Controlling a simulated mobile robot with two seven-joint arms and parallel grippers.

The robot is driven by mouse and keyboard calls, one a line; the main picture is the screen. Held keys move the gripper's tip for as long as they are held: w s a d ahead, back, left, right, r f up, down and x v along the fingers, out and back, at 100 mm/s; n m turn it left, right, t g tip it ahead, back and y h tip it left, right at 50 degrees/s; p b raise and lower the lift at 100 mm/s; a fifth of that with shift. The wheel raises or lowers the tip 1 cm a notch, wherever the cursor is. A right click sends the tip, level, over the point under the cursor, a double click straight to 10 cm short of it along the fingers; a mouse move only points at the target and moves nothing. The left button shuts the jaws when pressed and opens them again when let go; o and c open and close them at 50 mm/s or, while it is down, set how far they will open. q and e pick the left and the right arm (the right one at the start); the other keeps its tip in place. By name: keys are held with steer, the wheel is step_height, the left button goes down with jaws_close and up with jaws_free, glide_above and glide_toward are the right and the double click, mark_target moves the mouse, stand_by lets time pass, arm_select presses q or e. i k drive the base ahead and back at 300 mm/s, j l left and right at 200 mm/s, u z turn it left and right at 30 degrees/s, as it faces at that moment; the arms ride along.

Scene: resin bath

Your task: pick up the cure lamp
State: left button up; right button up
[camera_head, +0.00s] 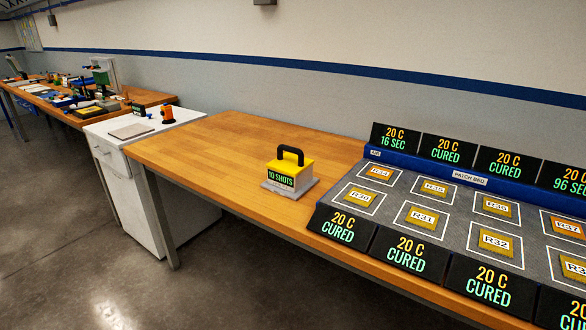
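A yellow box with a black arched handle on top, which looks like the cure lamp (297,169), stands upright on a flat grey pad (268,187) on the wooden table (215,145). Its dark front label reads "10 SHOTS" in green. The handle is uncovered, and nothing touches it. Neither of my grippers is in view.
Right of the lamp is the patch bed (455,205), with several labelled patches and black signs (345,226) along its edges. A white cabinet (125,185) stands left of the table, and a cluttered bench (150,97) lies beyond. The table's left part is clear.

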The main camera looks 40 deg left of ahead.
mark_target(289, 171)
steer(key=j+u, duration=0.15)
steer(key=j, duration=0.2)
steer(key=i+j+u, duration=0.1)
steer(key=j, duration=0.25)
steer(key=i+j+u, duration=0.15)
steer(key=j, duration=0.2)
steer(key=i+j+u, duration=0.1)
steer(key=j, duration=0.2)
